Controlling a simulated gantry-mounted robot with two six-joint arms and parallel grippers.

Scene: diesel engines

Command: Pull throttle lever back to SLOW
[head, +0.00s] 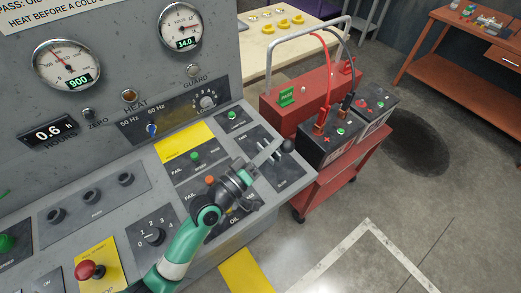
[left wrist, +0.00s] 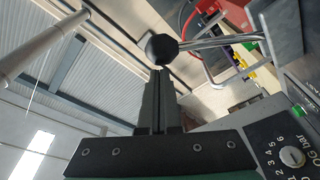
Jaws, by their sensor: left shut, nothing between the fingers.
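The throttle lever has a dark round knob (head: 288,145) at the right edge of the sloping control panel. In the left wrist view the knob (left wrist: 161,48) sits on a shiny metal rod (left wrist: 212,41) that runs off to the right. My left gripper (head: 277,148) is shut and empty, its tips right beside the knob. In the left wrist view the closed fingers (left wrist: 160,82) point at the knob; I cannot tell whether they touch it. The gripper and arm hide part of the lever's plate and its markings. My right gripper is not in view.
The grey console (head: 82,214) carries knobs, green lamps and a red stop button (head: 89,270). Beyond the lever stands a red cart (head: 310,181) with a battery (head: 326,149) and cables. Open floor lies to the right.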

